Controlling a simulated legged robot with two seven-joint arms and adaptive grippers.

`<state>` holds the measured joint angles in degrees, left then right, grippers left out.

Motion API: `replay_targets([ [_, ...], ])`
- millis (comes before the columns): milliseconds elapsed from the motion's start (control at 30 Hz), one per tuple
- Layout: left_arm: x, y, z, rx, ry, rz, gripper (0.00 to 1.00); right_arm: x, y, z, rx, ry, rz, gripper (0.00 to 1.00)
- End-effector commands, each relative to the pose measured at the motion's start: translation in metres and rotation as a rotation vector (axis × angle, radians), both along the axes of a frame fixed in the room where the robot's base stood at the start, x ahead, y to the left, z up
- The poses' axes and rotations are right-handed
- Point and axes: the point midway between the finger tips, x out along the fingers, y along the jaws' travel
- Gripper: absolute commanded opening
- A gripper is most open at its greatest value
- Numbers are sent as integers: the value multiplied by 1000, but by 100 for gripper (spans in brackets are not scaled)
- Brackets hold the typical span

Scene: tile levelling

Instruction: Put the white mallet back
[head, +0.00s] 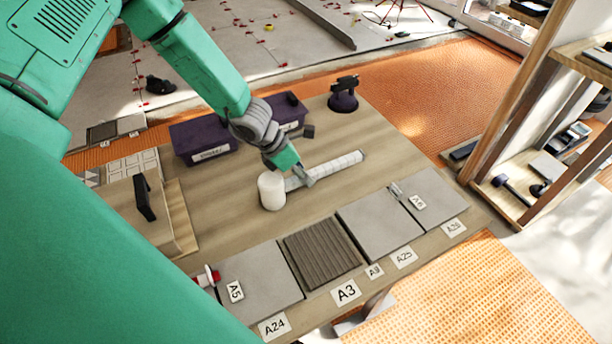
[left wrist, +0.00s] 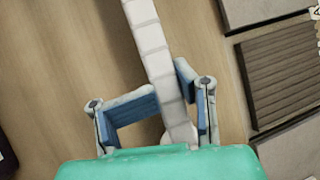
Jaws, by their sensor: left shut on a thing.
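The white mallet (head: 338,165) lies across the wooden table, its thick cylindrical head (head: 271,191) at the left end and its pale, banded handle reaching to the right. My left gripper (head: 302,178) is shut on the handle close to the head. In the left wrist view the handle (left wrist: 150,45) runs between the fingers of the gripper (left wrist: 168,98), and the head is mostly hidden behind the gripper. I cannot tell whether the mallet touches the table or hangs just above it. My right gripper is not in view.
Purple bins (head: 205,139) and a dark suction-cup tool (head: 343,95) stand behind the mallet. Grey tiles (head: 378,225) and a ribbed brown tile (head: 321,256) line the front edge by label cards (head: 346,292). A shelf (head: 520,195) stands at the right. The table right of the handle is clear.

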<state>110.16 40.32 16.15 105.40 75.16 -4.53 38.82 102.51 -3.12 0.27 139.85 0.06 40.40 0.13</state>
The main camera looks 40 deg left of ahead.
Motion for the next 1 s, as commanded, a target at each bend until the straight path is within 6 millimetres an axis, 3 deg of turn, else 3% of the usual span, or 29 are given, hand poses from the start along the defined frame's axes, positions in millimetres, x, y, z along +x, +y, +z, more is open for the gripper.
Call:
replay_targets([
  [33, 0, 0, 0, 2, 0, -1, 25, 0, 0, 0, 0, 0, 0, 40],
  [133, 0, 0, 0, 2, 0, -1, 61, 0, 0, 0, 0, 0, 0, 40],
  [167, 0, 0, 1, 2, 0, -1, 64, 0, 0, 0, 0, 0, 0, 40],
  [567, -2, 3, 8, 2, 0, -1, 64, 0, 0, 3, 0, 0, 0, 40],
  [1000, -28, 40, 81, 2, -3, 0, 64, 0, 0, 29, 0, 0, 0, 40],
])
